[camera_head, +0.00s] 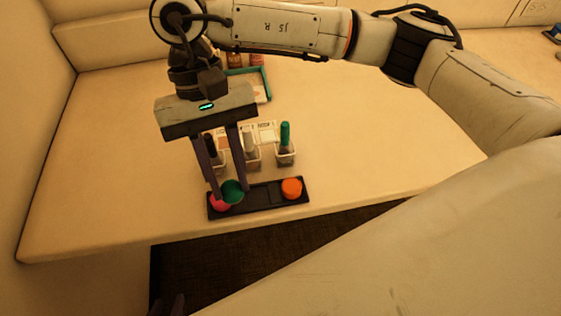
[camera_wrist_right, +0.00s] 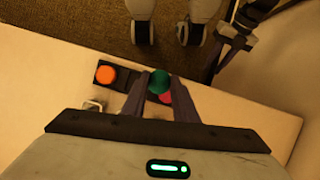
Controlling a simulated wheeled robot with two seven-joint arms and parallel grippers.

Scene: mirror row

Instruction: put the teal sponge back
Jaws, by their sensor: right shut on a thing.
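The teal sponge (camera_head: 232,191) is a round, dark green-teal piece between the fingertips of my right gripper (camera_head: 228,193). The gripper is shut on it. The sponge is over the left half of the black tray (camera_head: 264,207) and partly covers the pink sponge (camera_head: 220,203). In the wrist view the teal sponge (camera_wrist_right: 158,82) also overlaps the pink one (camera_wrist_right: 167,98). The gap beneath it is hard to judge. An orange sponge (camera_head: 291,187) sits at the tray's right end, beside an empty slot (camera_head: 265,194). My left gripper (camera_head: 170,306) barely shows at the bottom edge; its opening is unclear.
Several small clear cups stand behind the tray, with a dark, a grey and a teal-handled (camera_head: 286,135) tool in them. A teal-rimmed tray (camera_head: 267,84) with bottles is further back. The counter (camera_head: 110,170) is clear at left; its front edge is close to the black tray.

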